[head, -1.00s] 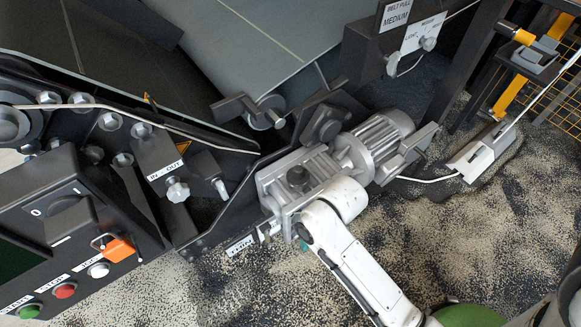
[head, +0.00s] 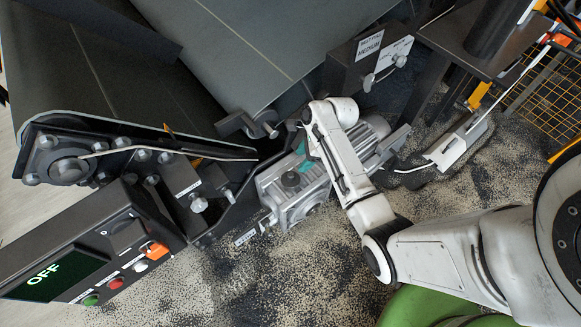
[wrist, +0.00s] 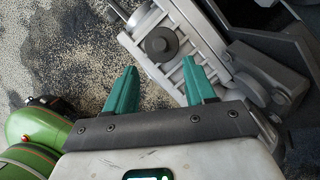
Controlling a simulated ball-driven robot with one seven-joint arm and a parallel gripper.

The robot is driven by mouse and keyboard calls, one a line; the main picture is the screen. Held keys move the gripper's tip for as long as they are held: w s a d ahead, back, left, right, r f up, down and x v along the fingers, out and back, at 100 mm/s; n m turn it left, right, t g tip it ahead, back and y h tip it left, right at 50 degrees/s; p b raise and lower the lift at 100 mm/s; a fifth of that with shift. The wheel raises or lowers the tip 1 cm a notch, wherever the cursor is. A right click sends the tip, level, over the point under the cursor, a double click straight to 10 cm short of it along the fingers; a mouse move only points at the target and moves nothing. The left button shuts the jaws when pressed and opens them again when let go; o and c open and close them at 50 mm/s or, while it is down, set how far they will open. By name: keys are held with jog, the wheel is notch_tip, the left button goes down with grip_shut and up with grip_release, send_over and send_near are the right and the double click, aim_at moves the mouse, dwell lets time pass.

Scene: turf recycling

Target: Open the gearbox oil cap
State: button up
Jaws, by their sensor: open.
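The grey ribbed gearbox (head: 268,187) sits below the conveyor in the head view, with its finned motor (head: 372,135) at its upper right. In the wrist view the gearbox (wrist: 196,42) shows a round dark cap (wrist: 160,43) on its face. My gripper (wrist: 160,64) is open and empty, its two teal fingers spread, with the cap between and just beyond their tips in the picture. I cannot tell whether a finger touches it. In the head view my gripper (head: 296,163) is over the gearbox, and the fingers and wrist partly hide the cap area.
A control box with a green OFF display (head: 45,278) and coloured buttons stands at lower left. Dark brackets and bolts flank the gearbox. Granule-covered floor (head: 290,270) is open below.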

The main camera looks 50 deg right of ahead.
aim_at(291, 174)
jog(key=b+x, duration=0.4)
jog(key=x, duration=0.6)
jog(key=shift+w+a+f, duration=0.1)
jog(key=shift+f, duration=0.25)
jog(key=shift+c, duration=0.4)
grip_shut()
